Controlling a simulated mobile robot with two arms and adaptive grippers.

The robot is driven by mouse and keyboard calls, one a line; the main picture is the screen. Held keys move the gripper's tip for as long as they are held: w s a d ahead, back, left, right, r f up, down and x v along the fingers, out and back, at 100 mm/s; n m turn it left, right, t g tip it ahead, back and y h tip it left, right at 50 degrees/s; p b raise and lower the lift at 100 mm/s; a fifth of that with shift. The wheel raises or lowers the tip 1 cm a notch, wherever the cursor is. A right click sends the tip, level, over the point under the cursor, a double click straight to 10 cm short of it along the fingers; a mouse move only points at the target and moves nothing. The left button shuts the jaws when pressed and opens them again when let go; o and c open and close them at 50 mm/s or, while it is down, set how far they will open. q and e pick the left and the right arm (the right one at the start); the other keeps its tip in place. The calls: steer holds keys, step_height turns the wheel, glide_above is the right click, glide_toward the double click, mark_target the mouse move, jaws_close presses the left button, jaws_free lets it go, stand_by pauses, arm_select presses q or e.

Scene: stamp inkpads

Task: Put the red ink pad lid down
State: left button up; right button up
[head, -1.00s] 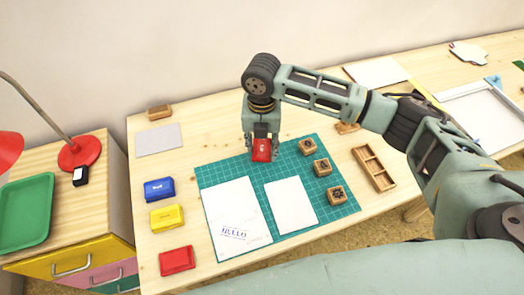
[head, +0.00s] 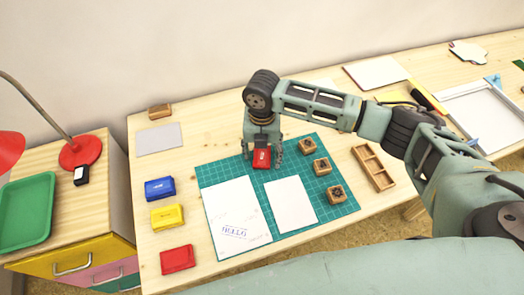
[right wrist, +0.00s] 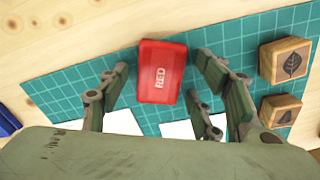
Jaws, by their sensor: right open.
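The red ink pad lid (head: 262,158) lies on the upper part of the green cutting mat (head: 335,195). In the right wrist view the lid (right wrist: 162,72) is flat and marked "RED". My right gripper (head: 263,155) is open around the lid, with one finger on each side. In the right wrist view gaps show between the lid and the fingers of the gripper (right wrist: 163,82). The red ink pad (head: 177,259) sits on the wooden table at the lower left. My left gripper is not in view.
A yellow pad (head: 166,216) and a blue pad (head: 160,188) stand left of the mat. Two white papers (head: 238,212) (head: 291,204) lie on it. Several wooden stamps (head: 322,167) line its right side, beside a wooden tray (head: 373,168).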

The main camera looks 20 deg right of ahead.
mark_target(262, 155)
step_height(262, 155, up, 12)
steer(key=shift+r+b, duration=0.2)
steer(key=shift+b, duration=0.15)
stand_by(0.6)
